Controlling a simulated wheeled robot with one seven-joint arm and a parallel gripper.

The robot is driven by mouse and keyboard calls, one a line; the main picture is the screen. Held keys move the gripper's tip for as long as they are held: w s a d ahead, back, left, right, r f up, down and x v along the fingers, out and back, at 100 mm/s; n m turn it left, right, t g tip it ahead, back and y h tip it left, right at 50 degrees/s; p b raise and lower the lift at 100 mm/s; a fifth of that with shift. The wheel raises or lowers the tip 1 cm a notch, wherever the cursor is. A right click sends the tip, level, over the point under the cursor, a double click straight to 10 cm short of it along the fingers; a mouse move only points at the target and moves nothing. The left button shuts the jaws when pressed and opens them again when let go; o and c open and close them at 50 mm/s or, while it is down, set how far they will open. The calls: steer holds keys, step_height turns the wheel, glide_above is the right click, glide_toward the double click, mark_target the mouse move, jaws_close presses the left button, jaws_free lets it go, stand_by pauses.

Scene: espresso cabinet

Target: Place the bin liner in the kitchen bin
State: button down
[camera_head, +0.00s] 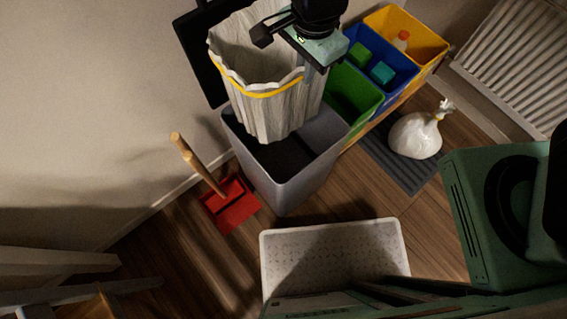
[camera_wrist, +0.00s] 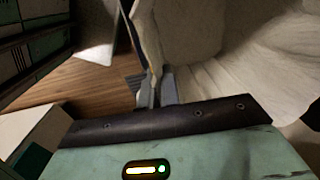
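The bin liner (camera_head: 275,110) is a pale, pleated, open bag with a yellow band around its rim. It hangs upright over the grey kitchen bin (camera_head: 283,185). Its lower end overlaps the bin's dark opening; I cannot tell whether it is just above the mouth or slightly inside. The bin's dark lid (camera_head: 193,50) stands open behind, at the left. My gripper (camera_head: 308,76) is at the liner's right rim. In the wrist view, the fingers (camera_wrist: 158,90) are shut on the edge of the liner (camera_wrist: 220,60), which fills the upper right.
Green (camera_head: 352,98), blue (camera_head: 385,68) and yellow (camera_head: 420,42) boxes stand right of the bin. A red dustpan (camera_head: 232,207) lies at left. A white perforated tray (camera_head: 335,262) is in front.

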mark_target(299, 122)
steer(key=f+b, duration=0.5)
steer(key=f, duration=0.1)
steer(key=f+b, duration=1.2)
steer(key=shift+w, duration=0.4)
step_height(299, 122, down, 28)
steer(key=b, duration=1.3)
steer(key=shift+b, duration=0.35)
steer(key=shift+f, duration=0.2)
steer(key=c, duration=1.6)
jaws_free()
steer(key=shift+r, duration=0.15)
